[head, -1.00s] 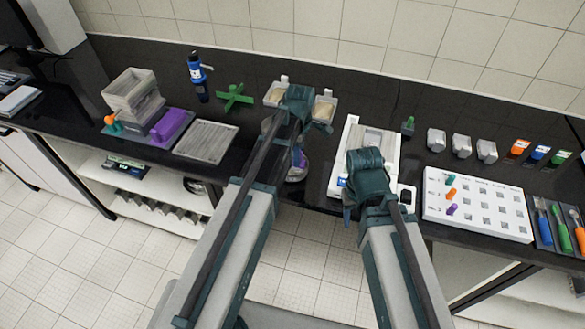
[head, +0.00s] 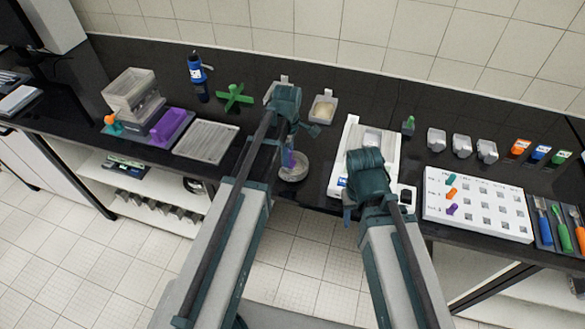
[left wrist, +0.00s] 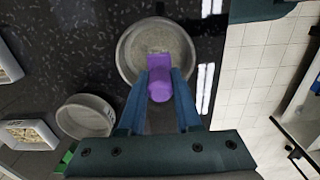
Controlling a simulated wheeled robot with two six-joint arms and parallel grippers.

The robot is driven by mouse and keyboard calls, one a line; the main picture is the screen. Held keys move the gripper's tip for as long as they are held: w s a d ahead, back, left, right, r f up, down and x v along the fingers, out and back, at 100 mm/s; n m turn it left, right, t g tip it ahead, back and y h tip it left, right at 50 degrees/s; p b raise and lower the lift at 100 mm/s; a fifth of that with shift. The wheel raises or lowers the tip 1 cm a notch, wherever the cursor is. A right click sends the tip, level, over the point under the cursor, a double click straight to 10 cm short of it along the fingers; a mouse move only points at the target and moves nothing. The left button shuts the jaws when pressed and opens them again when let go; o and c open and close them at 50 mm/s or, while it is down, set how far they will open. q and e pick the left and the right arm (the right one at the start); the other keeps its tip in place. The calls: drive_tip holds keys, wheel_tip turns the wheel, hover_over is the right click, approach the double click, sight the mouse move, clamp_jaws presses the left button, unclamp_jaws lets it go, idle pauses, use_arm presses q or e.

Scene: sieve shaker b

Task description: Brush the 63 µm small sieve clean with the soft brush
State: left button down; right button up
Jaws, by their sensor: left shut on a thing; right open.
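A small round grey sieve (head: 295,174) stands on the black bench near its front edge. It shows in the left wrist view as a round metal pan (left wrist: 128,55); no size label is readable. My left gripper (left wrist: 159,82) is shut on a purple piece (left wrist: 160,88), which looks like the soft brush's handle.
A second round pan (left wrist: 87,116) stands close by, hidden by my arm in the head view. Behind are trays of pale grains (head: 323,108). A green cross (head: 235,96) and a flat grey plate (head: 206,142) lie left. A white board (head: 478,203) and tools (head: 562,228) are right.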

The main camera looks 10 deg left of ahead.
sight(298, 169)
use_arm(q)
drive_tip(key=shift+w+d, duration=0.2)
drive_tip(key=shift+d, duration=0.55)
drive_tip(key=shift+d, duration=0.15)
drive_tip(key=shift+w+d, duration=0.15)
drive_tip(key=shift+d, duration=0.6)
